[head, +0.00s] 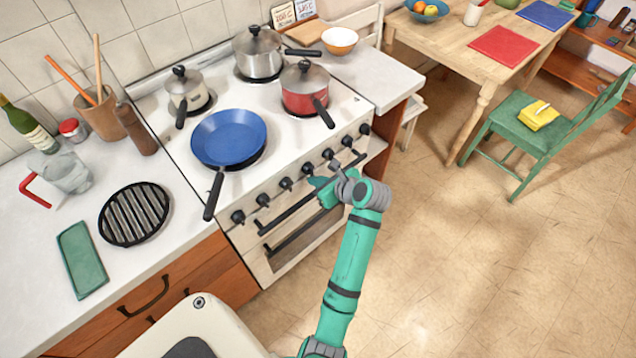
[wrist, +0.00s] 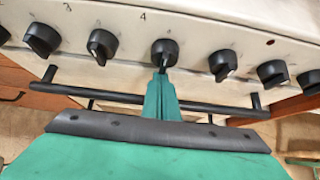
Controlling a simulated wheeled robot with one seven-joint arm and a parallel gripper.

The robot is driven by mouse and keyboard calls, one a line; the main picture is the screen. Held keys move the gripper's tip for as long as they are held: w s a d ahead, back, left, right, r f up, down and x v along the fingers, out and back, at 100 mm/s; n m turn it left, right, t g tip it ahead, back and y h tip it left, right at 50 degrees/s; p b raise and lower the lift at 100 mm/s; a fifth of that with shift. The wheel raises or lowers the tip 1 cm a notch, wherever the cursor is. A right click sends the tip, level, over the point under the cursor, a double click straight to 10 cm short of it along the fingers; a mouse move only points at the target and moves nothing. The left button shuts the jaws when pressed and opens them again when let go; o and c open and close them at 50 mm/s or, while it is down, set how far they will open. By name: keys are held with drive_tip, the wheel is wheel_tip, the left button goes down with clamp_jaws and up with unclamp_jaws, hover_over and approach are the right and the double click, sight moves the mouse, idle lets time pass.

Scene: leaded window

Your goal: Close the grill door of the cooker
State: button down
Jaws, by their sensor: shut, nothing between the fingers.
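The cooker (head: 165,115) stands against the tiled wall, with a row of black knobs along its front. Below the knobs, a long black handle (head: 287,213) runs across the grill door, with my gripper hiding part of it. The door looks upright, near the cooker's front; I cannot tell whether it is fully shut. My gripper (head: 319,183) is shut and empty in front of the cooker, just below the knobs. In the wrist view, its fingertips (wrist: 162,76) point at a middle knob (wrist: 164,52), and the handle bar (wrist: 115,97) passes across behind the fingers. Contact is unclear.
A blue pan (head: 228,137), a red pot (head: 305,88) and other lidded pots stand on the hob; the pan's handle overhangs the front edge. A green chair (head: 522,124) and wooden table (head: 455,50) are at right. The floor between is clear.

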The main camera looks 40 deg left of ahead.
drive_tip(key=f+v, duration=0.1)
drive_tip(key=v, duration=1.2)
drive_tip(key=shift+d, duration=0.4)
